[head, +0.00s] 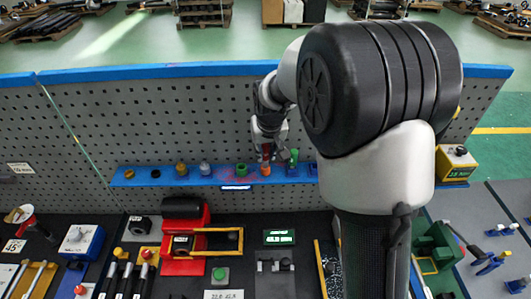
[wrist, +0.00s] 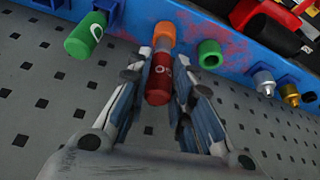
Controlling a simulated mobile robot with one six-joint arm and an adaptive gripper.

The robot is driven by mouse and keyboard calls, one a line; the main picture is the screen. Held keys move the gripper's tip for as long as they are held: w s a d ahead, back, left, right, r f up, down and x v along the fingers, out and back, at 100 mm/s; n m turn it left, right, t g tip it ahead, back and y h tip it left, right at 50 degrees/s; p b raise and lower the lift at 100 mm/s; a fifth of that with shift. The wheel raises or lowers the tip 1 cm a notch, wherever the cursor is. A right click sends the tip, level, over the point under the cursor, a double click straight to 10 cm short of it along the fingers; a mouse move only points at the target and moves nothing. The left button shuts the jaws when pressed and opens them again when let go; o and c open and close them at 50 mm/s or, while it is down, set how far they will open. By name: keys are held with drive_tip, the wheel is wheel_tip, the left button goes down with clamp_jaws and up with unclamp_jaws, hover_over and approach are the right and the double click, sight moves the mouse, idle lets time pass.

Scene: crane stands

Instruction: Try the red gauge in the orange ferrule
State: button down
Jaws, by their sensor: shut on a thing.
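The red gauge (wrist: 158,82) is a red cylinder with a pale mark on its side, held between the fingers of my gripper (wrist: 160,75). In the head view the orange ferrule (head: 265,170) sits on the blue rail, directly below my gripper (head: 266,148). The red gauge (head: 266,157) shows there as a small red patch above the ferrule, partly hidden by the fingers.
A green gauge (wrist: 86,36) stands on one side of the ferrule and a green ferrule (wrist: 210,54) on the other. Silver (wrist: 263,82) and brass (wrist: 290,94) fittings stand farther along the blue rail (head: 140,176). A grey perforated panel (head: 150,120) rises behind.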

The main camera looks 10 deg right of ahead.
drive_tip(key=shift+r+p, duration=1.55)
drive_tip(key=shift+r, duration=0.8)
